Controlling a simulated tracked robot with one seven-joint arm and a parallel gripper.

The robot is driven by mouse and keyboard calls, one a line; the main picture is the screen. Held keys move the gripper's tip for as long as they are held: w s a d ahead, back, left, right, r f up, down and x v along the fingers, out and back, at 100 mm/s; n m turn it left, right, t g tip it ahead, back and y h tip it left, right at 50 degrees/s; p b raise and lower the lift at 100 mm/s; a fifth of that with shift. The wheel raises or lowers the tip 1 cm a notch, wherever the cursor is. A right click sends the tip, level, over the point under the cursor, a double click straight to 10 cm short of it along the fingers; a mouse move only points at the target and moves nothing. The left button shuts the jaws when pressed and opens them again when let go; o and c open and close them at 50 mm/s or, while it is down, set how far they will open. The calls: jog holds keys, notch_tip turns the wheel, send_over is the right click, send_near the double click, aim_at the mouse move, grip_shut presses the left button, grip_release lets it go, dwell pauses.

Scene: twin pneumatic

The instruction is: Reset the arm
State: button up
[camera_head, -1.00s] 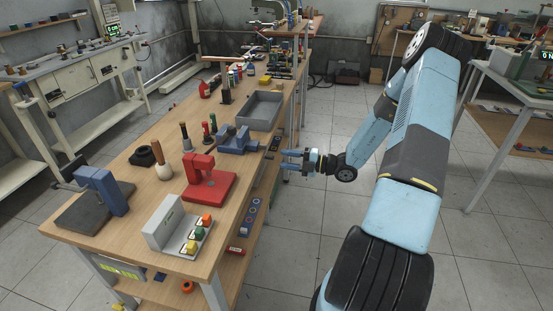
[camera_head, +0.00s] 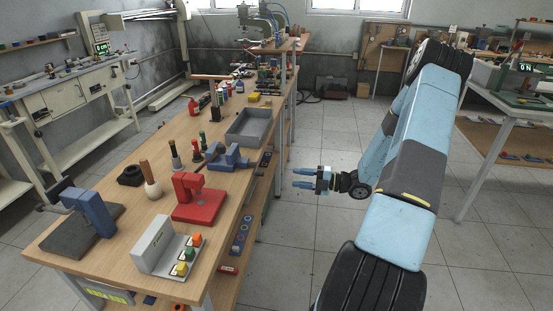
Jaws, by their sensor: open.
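My gripper (camera_head: 303,178) is on the end of my light blue arm, in the middle of the head view. It is open and empty, with its two fingers pointing left. It hangs over the tiled floor, clear of the workbench's right edge. My arm comes up from the bottom right and bends back at the upper right towards the gripper.
A long wooden workbench (camera_head: 125,210) runs along the left. It bears a red press (camera_head: 197,203), a button box (camera_head: 163,250), a blue vise (camera_head: 229,157), a mallet (camera_head: 151,180) and a grey tray (camera_head: 249,126). A table (camera_head: 505,108) stands at right. Floor (camera_head: 300,245) between is free.

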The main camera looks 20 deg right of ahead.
jog(key=s+a+r+n+g+h, duration=0.4)
jog(key=s+a+r+n+g, duration=0.15)
jog(key=r+n, duration=0.5)
jog(key=s+a+r+n+g+h, duration=0.35)
jog(key=s+a+r+n, duration=0.35)
jog(key=n, duration=0.6)
jog(key=s+d+r+n+t+h, duration=0.1)
jog(key=s+r+n+t+h, duration=0.4)
jog(key=s+r+n, duration=0.9)
notch_tip(320, 180, up, 3)
jog(key=n+h, duration=0.3)
jog(key=n, duration=0.4)
jog(key=shift+s+r+t, duration=0.15)
jog(key=shift+s+t, duration=0.15)
jog(key=shift+s, duration=0.1)
